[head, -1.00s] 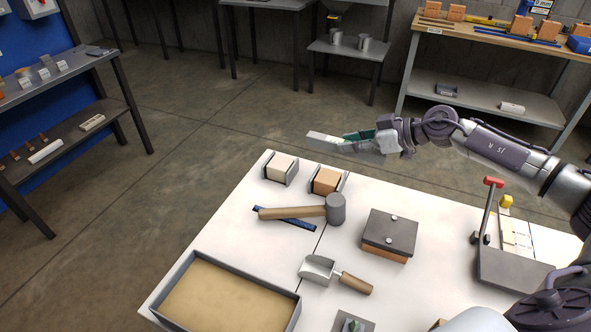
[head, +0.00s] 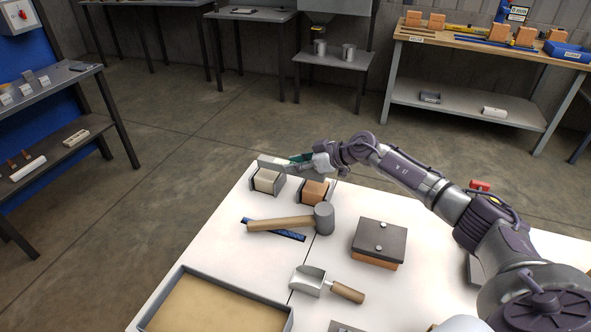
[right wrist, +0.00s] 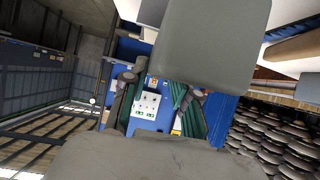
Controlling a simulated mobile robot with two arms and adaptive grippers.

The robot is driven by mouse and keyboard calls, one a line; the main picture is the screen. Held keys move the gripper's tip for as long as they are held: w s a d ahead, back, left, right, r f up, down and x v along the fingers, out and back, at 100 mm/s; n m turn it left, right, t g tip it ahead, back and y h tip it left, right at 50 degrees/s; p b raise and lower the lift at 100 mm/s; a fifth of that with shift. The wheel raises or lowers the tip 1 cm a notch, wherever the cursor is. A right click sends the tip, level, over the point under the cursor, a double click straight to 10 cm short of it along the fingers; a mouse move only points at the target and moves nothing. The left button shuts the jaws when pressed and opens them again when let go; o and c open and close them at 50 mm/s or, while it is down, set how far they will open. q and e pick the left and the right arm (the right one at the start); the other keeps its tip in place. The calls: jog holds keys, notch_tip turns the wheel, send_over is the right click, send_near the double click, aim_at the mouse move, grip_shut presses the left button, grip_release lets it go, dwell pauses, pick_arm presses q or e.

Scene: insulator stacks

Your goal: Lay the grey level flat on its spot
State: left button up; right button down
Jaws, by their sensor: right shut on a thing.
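My right gripper (head: 303,163) has green fingers and is shut on the grey level (head: 270,162). The level is a thin light-grey bar, held above the table's back edge close to two bracketed blocks, one cream (head: 267,180) and one orange (head: 315,191). I cannot tell whether it touches either block. The fingers hide part of it. The right wrist view shows large grey surfaces close to the camera and green fingers beyond. No marked spot can be made out. My left gripper is not in view.
The white table (head: 213,240) carries a mallet (head: 323,217) over a blue strip (head: 287,235), a dark-topped block (head: 380,238), a metal scoop (head: 310,280) and a sand tray (head: 283,317). A red-handled tool (head: 479,186) is partly behind my right arm. Benches stand behind.

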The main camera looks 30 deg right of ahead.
jog(key=shift+f, duration=0.85)
jog(key=shift+f, duration=0.45)
jog(key=c, duration=0.9)
grip_release()
jog(key=shift+r, duration=0.1)
